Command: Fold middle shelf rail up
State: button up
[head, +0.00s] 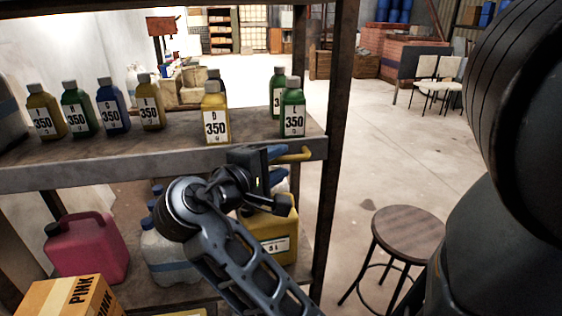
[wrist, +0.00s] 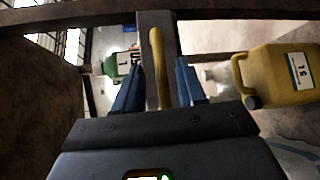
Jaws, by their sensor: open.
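The yellow shelf rail (head: 296,154) shows at the front edge of the middle shelf (head: 180,176), by its right end. Most of its length is hidden behind my gripper and wrist in the head view. In the wrist view the rail (wrist: 155,45) runs along the grey shelf edge (wrist: 146,22), between two blue fingers. My gripper (wrist: 160,78) is open, with one finger on each side of the rail. A gap shows on both sides, so the fingers look apart from it. My gripper also shows in the head view (head: 279,163), at the shelf edge.
Several labelled bottles stand on the middle shelf, including a yellow one (head: 215,115) and a green one (head: 292,110) near the rail. A pink jug (head: 88,247), a yellow jug (wrist: 285,75) and a carton (head: 65,298) are below.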

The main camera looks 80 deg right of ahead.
jog(key=f+v, duration=0.1)
jog(key=v, duration=0.5)
jog(key=shift+r+b, duration=0.35)
jog(key=shift+r, duration=0.1)
